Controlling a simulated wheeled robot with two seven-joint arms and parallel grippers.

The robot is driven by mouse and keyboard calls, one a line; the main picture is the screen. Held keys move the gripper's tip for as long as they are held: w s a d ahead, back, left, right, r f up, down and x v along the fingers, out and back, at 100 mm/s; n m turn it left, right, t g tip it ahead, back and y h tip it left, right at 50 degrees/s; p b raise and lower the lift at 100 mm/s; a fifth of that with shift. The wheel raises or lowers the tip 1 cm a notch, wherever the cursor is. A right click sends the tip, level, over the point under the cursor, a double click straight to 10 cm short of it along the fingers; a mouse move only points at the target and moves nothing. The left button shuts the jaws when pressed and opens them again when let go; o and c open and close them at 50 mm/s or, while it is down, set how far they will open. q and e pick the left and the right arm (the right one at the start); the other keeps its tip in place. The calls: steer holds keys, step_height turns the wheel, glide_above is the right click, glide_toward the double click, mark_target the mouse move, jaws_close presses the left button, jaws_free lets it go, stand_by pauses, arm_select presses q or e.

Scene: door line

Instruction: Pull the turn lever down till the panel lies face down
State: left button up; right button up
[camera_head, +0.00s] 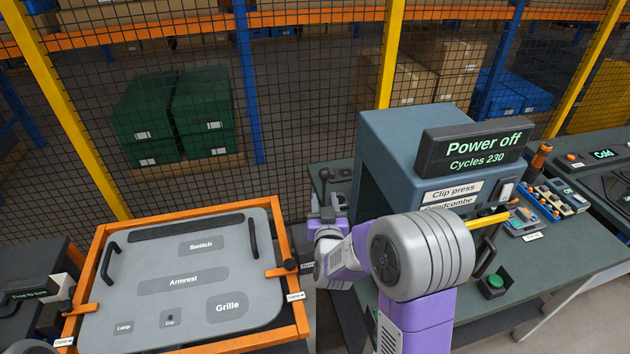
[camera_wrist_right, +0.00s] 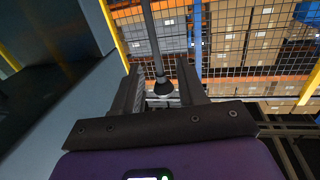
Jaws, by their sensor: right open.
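The grey door panel (camera_head: 185,290) lies in an orange frame (camera_head: 303,318) at the lower left of the head view, its labelled side showing, with Switch, Armrest and Grille marked on it. A dark lever with a round black knob (camera_head: 325,174) stands upright to the right of the frame; it seems to be the turn lever, its lower part hidden by my arm. My right gripper (camera_head: 327,206) is open at this lever. In the right wrist view, a dark rod (camera_wrist_right: 154,45) shows between the open jaws (camera_wrist_right: 160,88). My left gripper is not clearly seen.
A blue-grey clip press (camera_head: 385,135) with a Power off display (camera_head: 474,146) stands close on the right. A small Free to turn display (camera_head: 30,293) is at the left edge. A mesh fence (camera_head: 290,110) closes off the back. Orange clamps (camera_head: 80,308) sit on the frame.

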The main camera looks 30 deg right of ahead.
mark_target(324, 189)
steer(key=x, duration=0.4)
steer(key=r+x, duration=0.1)
steer(key=x, duration=0.2)
steer(key=shift+d+p, duration=0.25)
steer(key=shift+p, duration=0.15)
steer(key=shift+f, duration=0.1)
jaws_close()
